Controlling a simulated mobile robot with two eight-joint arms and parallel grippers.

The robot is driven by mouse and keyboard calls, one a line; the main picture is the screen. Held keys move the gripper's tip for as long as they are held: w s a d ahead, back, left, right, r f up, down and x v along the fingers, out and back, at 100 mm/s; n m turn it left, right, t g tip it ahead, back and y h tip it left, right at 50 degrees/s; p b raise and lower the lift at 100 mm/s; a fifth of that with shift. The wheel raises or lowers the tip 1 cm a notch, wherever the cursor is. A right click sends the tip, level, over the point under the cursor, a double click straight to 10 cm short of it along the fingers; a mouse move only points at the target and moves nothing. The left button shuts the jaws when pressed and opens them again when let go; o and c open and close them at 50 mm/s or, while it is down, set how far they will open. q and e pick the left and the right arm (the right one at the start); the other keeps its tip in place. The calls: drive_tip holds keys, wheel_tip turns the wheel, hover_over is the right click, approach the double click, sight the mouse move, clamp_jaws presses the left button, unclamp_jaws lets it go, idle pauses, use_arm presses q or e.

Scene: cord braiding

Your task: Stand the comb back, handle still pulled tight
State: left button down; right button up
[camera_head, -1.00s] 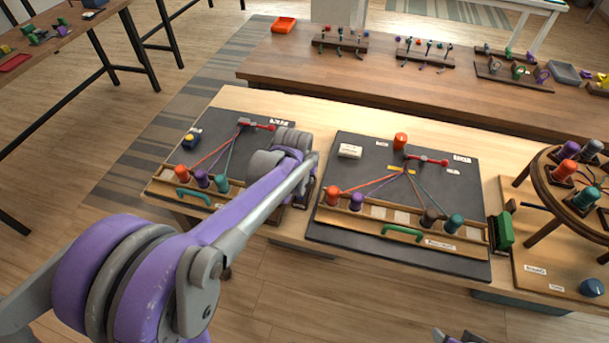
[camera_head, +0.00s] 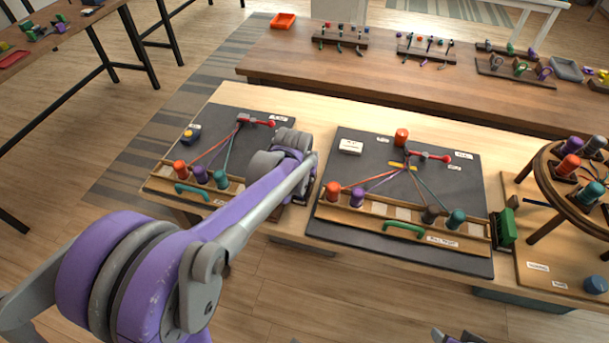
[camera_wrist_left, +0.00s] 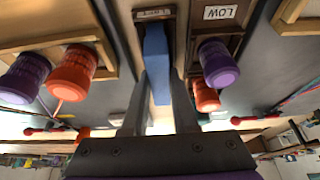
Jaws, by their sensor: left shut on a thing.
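In the left wrist view my left gripper (camera_wrist_left: 157,118) is shut on a blue bar (camera_wrist_left: 158,65). Its far end meets a dark slotted holder with a small label. I cannot tell whether this blue bar is the comb. In the head view my left arm hides the gripper and bar. The right board (camera_head: 350,222) carries cords running from bobbins to a red handle (camera_head: 436,156); they look straight. A yellow strip (camera_head: 402,165) lies near where they meet. The left board also has a red handle (camera_head: 258,123) and straight cords.
Orange (camera_wrist_left: 73,72) and purple (camera_wrist_left: 217,65) bobbins stand close beside my left gripper. A "LOW" label (camera_wrist_left: 220,12) is near the holder. A round wooden stand with bobbins (camera_head: 535,172) is at the right. A second table (camera_head: 330,75) runs behind.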

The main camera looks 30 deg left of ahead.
use_arm(q)
drive_tip(key=c, duration=0.6)
unclamp_jaws()
drive_tip(key=p+v, duration=0.1)
drive_tip(key=v, duration=0.9)
drive_tip(key=shift+s+r, duration=0.2)
drive_tip(key=shift+r, duration=0.15)
drive_tip(key=s+d+f+m+p, duration=0.1)
drive_tip(key=s+d, duration=0.3)
drive_tip(key=s, duration=0.4)
drive_tip(key=s+d+f+m+t+h+p, duration=0.1)
drive_tip(key=s+d+f+p, duration=0.1)
drive_tip(key=s+d, duration=0.3)
drive_tip(key=s, duration=0.4)
drive_tip(key=shift+s+d+f+m+p, duration=0.15)
drive_tip(key=shift+d+f+m+p, duration=0.05)
drive_tip(key=shift+d+m+p, duration=0.1)
